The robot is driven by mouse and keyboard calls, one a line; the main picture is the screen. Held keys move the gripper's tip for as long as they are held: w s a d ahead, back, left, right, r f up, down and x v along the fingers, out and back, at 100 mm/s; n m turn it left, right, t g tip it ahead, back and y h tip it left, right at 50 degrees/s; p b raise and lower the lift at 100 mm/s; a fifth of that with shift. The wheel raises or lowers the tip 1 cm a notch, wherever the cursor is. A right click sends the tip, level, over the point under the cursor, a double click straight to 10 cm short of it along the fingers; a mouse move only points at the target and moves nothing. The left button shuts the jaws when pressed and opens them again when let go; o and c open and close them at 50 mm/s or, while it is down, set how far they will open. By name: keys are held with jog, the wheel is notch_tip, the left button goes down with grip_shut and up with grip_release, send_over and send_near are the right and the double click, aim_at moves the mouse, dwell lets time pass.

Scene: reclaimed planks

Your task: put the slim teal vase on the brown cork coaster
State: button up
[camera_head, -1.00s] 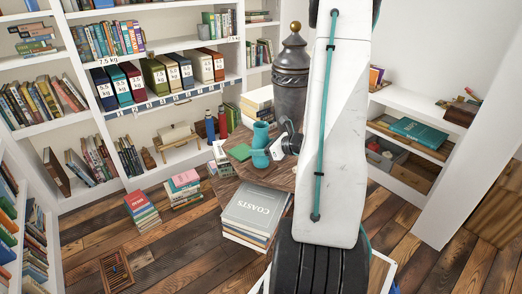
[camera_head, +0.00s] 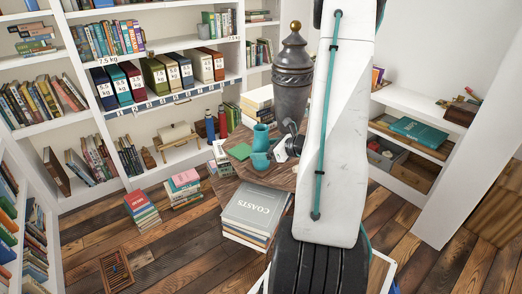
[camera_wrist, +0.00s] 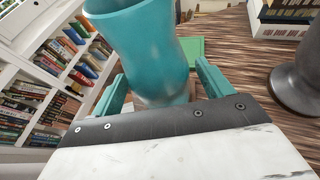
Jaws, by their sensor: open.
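The slim teal vase (camera_head: 261,137) stands on the wooden table (camera_head: 252,178) in the head view. In the wrist view the vase (camera_wrist: 150,45) fills the middle, between the two teal fingers of my gripper (camera_wrist: 160,80). The fingers are open, one on each side of it; contact cannot be told. In the head view my gripper (camera_head: 278,151) is small and partly covered by my arm. I cannot make out the brown cork coaster.
A green square (camera_head: 239,152) lies beside the vases. A big dark lidded urn (camera_head: 291,80) stands behind, near my gripper. A book stack topped by "COASTS" (camera_head: 255,208) is at the table's front, and more books (camera_head: 258,104) are behind. Shelves line the left and back.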

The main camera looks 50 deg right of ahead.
jog(key=v, duration=1)
jog(key=shift+s, duration=0.3)
jog(key=shift+r, duration=0.1)
